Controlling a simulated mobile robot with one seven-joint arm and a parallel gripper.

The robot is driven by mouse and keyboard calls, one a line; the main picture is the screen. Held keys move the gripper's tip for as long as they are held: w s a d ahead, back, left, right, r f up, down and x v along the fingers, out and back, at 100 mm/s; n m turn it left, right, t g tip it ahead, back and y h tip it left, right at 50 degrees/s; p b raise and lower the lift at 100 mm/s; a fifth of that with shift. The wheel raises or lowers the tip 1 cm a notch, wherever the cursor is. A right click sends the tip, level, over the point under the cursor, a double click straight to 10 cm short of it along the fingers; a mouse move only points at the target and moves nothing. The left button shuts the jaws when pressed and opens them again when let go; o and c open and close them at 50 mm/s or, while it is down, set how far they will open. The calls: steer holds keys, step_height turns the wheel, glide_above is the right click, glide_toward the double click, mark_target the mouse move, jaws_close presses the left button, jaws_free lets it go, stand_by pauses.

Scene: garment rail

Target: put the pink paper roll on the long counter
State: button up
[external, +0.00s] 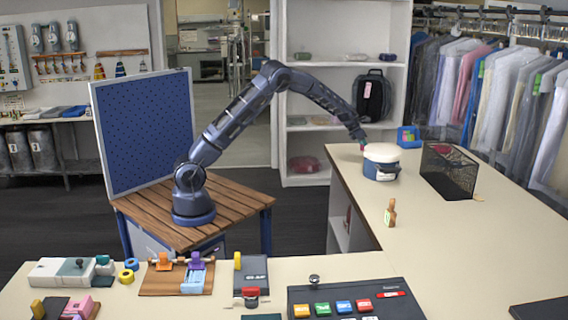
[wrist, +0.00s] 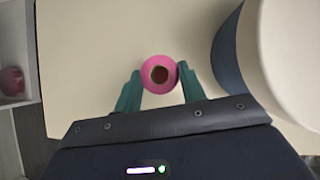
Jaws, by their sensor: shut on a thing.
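The pink paper roll (wrist: 159,74) is between the two green fingers of my gripper (wrist: 158,78), its round end with a dark core facing the wrist camera. My gripper is shut on it. In the external view my gripper (external: 362,144) is over the far left part of the pale long counter (external: 440,232), and only a small bit of pink shows at its tip. The counter top also shows beneath the roll in the wrist view (wrist: 90,45). I cannot tell whether the roll touches the counter.
A white-topped blue round container (external: 381,166) stands close to the right of my gripper. A blue holder (external: 408,137), a black mesh basket (external: 449,172) and a wooden-handled stamp (external: 390,213) are also on the counter. Its middle is clear. Garments (external: 490,90) hang behind.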

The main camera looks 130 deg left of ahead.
mark_target(362, 162)
steer(key=shift+f, duration=3.4)
steer(key=shift+f, duration=0.1)
steer(key=o, duration=1)
steer(key=shift+c, duration=0.2)
steer(key=shift+d+r, duration=0.1)
steer(key=shift+r, duration=0.25)
steer(key=v, duration=1.1)
steer(key=shift+s+r, duration=0.15)
steer(key=shift+r, duration=0.05)
steer(key=shift+d, duration=0.2)
